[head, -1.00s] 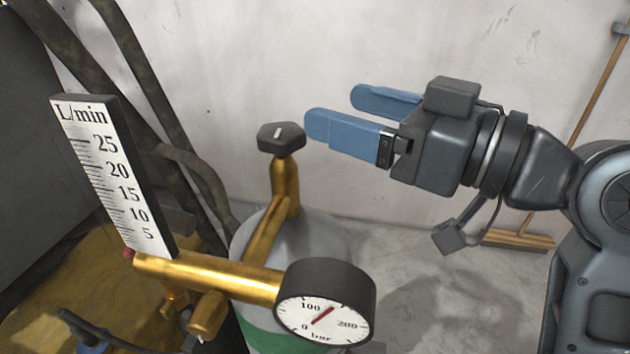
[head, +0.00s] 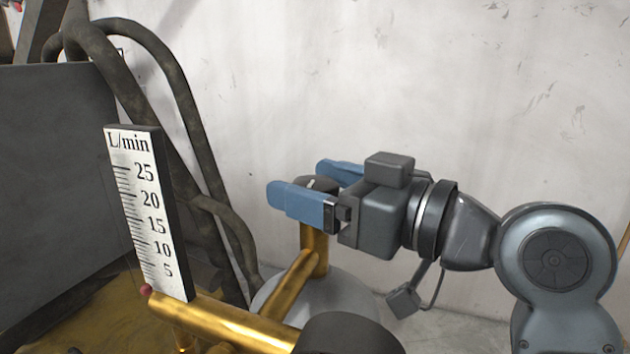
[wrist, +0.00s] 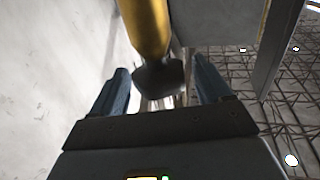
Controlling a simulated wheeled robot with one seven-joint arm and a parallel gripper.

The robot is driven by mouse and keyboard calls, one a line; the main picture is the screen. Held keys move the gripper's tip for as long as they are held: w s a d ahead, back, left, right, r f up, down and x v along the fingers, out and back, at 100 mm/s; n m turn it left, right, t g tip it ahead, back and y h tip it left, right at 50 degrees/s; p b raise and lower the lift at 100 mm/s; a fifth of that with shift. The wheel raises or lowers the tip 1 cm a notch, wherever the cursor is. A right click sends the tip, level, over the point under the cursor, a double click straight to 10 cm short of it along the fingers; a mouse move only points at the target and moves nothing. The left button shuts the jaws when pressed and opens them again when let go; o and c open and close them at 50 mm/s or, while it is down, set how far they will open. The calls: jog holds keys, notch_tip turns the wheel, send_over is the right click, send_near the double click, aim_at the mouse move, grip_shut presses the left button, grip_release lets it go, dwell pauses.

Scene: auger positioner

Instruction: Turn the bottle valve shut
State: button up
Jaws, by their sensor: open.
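The bottle valve has a dark knob (head: 322,184) on top of a brass stem (head: 314,250). In the head view the near blue finger covers most of the knob. My gripper (head: 308,183) is open, with one blue finger on each side of the knob. In the wrist view the dark knob (wrist: 160,78) sits between the two fingers (wrist: 162,88), with a gap visible on each side. The grey bottle (head: 345,298) stands below the stem.
A brass pipe (head: 235,322) runs from the valve to the flow scale (head: 150,215), marked L/min, at the left. The dark gauge housing (head: 350,333) is at the bottom edge, its dial out of view. Dark hoses (head: 195,110) hang behind. A pale wall stands at the back.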

jog(key=shift+w+a, duration=0.1)
jog(key=shift+a, duration=0.05)
jog(key=shift+c, duration=0.2)
jog(key=c, duration=0.9)
jog(key=shift+o, duration=0.2)
jog(key=shift+m+t+h+p, duration=0.5)
jog(key=shift+t, duration=0.1)
jog(key=shift+m+t+h, duration=0.3)
